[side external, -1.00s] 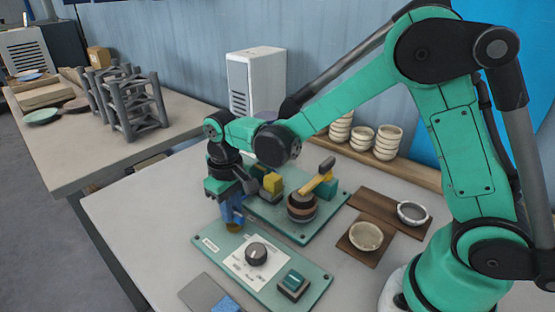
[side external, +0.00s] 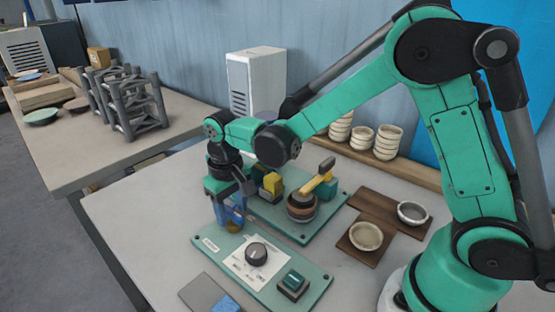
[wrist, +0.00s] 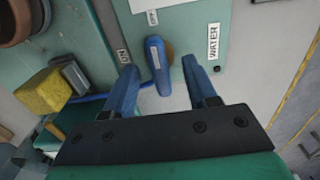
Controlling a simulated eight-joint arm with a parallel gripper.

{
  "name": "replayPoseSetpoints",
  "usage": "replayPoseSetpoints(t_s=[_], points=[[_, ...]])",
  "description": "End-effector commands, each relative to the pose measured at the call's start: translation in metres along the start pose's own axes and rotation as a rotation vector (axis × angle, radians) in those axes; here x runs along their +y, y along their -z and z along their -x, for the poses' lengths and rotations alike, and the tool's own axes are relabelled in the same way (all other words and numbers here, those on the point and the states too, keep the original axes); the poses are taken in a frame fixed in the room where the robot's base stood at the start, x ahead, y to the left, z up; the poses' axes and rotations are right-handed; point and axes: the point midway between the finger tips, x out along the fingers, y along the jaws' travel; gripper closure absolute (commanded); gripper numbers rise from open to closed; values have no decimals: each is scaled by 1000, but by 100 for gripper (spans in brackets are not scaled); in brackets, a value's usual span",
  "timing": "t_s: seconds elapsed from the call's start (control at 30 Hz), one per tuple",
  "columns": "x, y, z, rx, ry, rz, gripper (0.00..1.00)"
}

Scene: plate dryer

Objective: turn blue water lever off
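The blue water lever (wrist: 157,66) shows in the wrist view, with a brass-coloured round part just to its right. Its long axis runs nearly up and down in the picture. My gripper (wrist: 163,78) is open, with one blue finger on each side of the lever and gaps visible on both sides. In the side view my gripper (side external: 230,212) is low at the far left corner of the panel with the knob. The lever is hard to tell from the blue fingers there.
A WATER label (wrist: 214,41) and an ON label (wrist: 124,57) flank the lever. A yellow sponge-like block (wrist: 43,91) lies to the left. In the side view, a black knob (side external: 256,254) and green button (side external: 293,283) sit nearby. Bowls (side external: 366,237) stand right.

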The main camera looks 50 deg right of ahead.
Motion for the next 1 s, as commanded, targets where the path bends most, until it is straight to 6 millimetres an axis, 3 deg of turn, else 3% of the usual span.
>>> replayPoseSetpoints(t_s=[0.27,0.7,1.0], points=[[0,0,4,0,0,1,49],[0,0,54,0,0,0,49],[0,0,56,0,0,1,49]])
